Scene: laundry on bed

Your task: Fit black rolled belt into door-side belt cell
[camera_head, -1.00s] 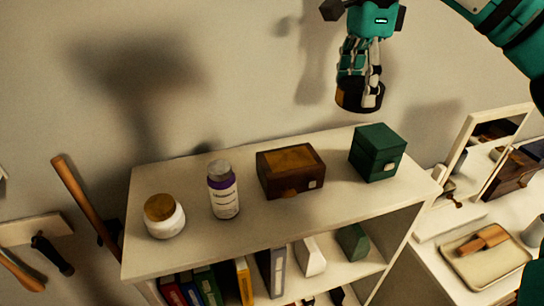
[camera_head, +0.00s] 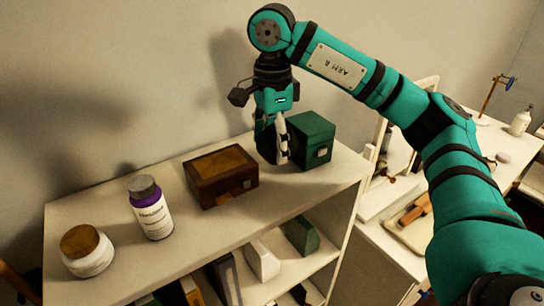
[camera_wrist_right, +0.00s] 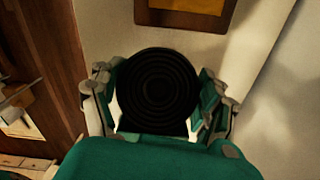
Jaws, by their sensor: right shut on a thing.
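My right gripper (camera_head: 272,152) is in the head view above the shelf top, between the brown box and the green box. It is shut on the black rolled belt, which shows only as a dark shape between the fingers there. In the right wrist view the black rolled belt (camera_wrist_right: 157,90) is a round coil with its rings facing the camera, and my right gripper (camera_wrist_right: 157,95) has a finger on each side of it. I cannot make out a belt cell in these views. My left gripper is not in view.
The brown wooden box (camera_head: 222,178) stands left of my right gripper and the green box (camera_head: 313,140) close on its right. A white bottle with a purple band (camera_head: 150,208) and a jar (camera_head: 87,251) stand further left on the white shelf (camera_head: 185,247).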

